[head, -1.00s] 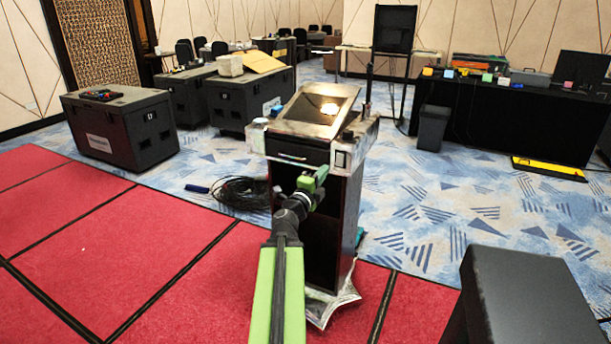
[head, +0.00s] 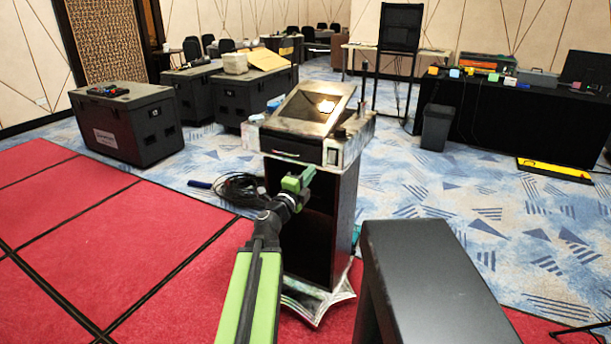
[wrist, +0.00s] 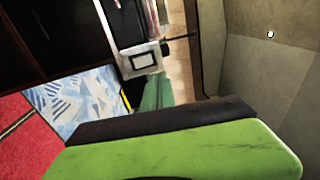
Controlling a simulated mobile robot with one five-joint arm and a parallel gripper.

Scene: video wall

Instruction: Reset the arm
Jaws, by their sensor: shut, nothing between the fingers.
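My arm reaches forward from the bottom of the head view, green and black. My gripper (head: 299,181) is at its far end, in front of the lectern (head: 340,215), below its slanted top. The fingers look closed with nothing held. I cannot tell whether the gripper touches the lectern. In the wrist view a green and black part of my gripper (wrist: 175,145) fills the bottom. The fingertips are not clear there.
A black box-like piece (head: 430,275) stands close at the right front. Black cases (head: 125,125) stand at the back left, and a black-draped table (head: 510,120) at the back right. Coiled cable (head: 243,189) lies left of the lectern. Red carpet (head: 90,235) is open at the left.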

